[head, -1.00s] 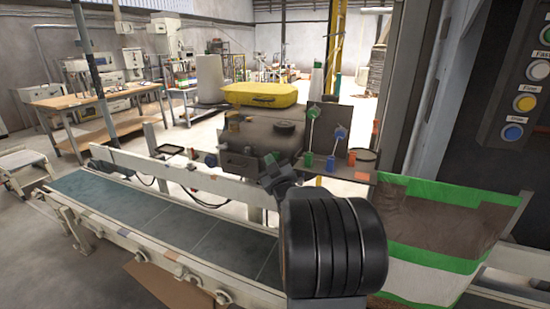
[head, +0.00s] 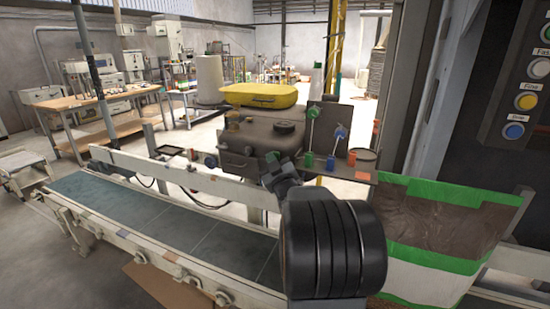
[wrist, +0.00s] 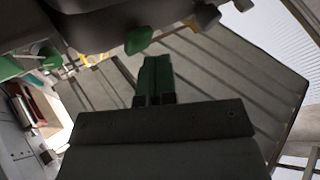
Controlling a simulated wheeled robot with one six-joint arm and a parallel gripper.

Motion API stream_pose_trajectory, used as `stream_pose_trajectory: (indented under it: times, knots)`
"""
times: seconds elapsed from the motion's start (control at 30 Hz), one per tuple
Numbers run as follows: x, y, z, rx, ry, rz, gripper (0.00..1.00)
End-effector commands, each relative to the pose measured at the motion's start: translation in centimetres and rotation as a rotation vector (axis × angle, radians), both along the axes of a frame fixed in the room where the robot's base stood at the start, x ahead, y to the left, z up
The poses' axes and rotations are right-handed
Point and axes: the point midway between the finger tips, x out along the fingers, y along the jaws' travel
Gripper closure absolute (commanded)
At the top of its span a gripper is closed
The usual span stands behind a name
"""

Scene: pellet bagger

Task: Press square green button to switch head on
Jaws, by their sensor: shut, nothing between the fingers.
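A flat green button (wrist: 138,40) with cut corners shows at the top of the wrist view, under a dark housing. My gripper (wrist: 156,60) is shut and empty; its green fingers point up at the button. The fingertips appear just short of it and slightly to its right, with a small gap in the picture. In the head view my gripper (head: 272,158) is a small dark and green shape at the front of the dark machine (head: 245,148). My black arm partly hides the area, and I cannot clearly pick out the button there.
A conveyor (head: 150,215) runs along the front left. Levers and a green cylinder (head: 307,161) and a blue cylinder (head: 331,163) stand right of my gripper. A green and brown bag (head: 450,215) is at the right, below a panel with a yellow button (head: 526,102).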

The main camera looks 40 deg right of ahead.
Motion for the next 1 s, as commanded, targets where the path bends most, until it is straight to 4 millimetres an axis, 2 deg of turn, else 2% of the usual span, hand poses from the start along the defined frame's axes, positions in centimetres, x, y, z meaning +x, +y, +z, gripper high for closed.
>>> stream_pose_trajectory:
  times: [1.0]
  knots:
    - [0.46, -0.86, -0.01, 0.000, 0.000, 0.000, 1.00]
